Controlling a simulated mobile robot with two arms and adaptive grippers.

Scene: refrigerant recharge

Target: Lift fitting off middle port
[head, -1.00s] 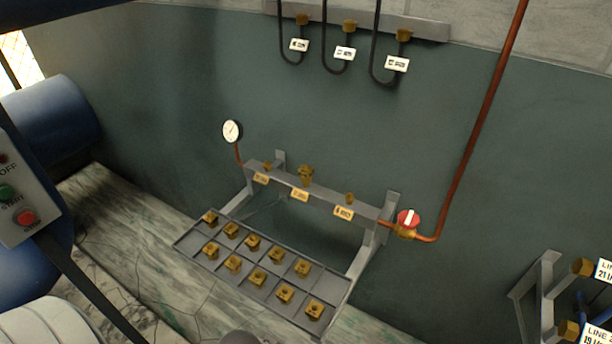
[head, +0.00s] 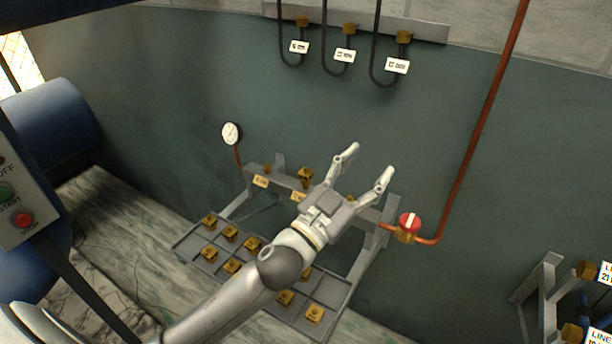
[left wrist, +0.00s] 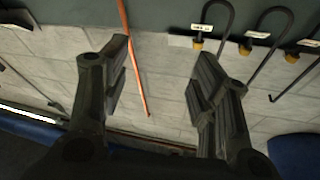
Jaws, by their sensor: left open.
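A brass fitting (head: 305,174) sits on the middle port of the grey manifold bar (head: 368,213) in the head view. Its lower part and most of the middle label are hidden by my left gripper. My left gripper (head: 368,160) is open and empty. Its fingers point up and right, to the right of the fitting and apart from it in the picture. In the left wrist view the open left gripper (left wrist: 160,70) has nothing between its fingers except the wall behind. The fitting does not show in that view. My right gripper is not in view.
A tray (head: 190,250) of brass fittings lies below the bar, partly behind my arm. A gauge (head: 231,133) stands at the bar's left end, a red valve (head: 409,221) and copper pipe (head: 487,115) at its right. Hoses with a label (head: 345,55) hang above. The wall between is clear.

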